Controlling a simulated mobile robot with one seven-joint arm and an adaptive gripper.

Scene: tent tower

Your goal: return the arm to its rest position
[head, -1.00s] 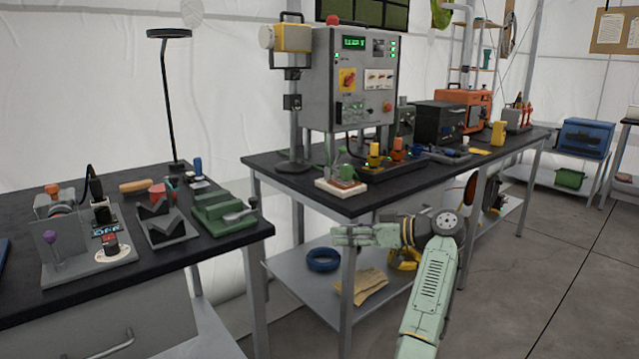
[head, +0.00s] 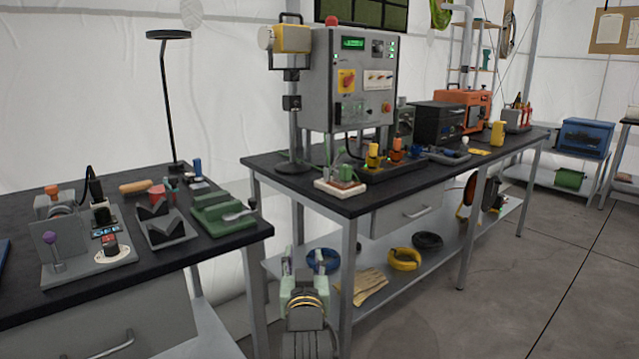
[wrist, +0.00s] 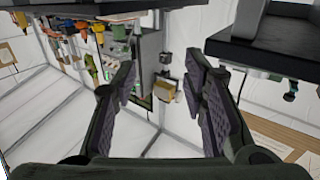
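My gripper (head: 302,262) is low in the head view, in front of the gap between the two benches, below their tops. Its two fingers stand apart. In the wrist view my gripper (wrist: 165,85) shows both dark fingers spread with nothing between them. The wrist picture looks upside down, with the control box hanging beyond the fingers. Most of my arm is out of the head view.
The left bench (head: 120,285) and the black-topped right bench (head: 372,203) flank the gripper. A blue ring (head: 322,258), work gloves (head: 364,286) and a yellow ring (head: 404,259) lie on the lower shelf. The floor (head: 520,300) at right is clear.

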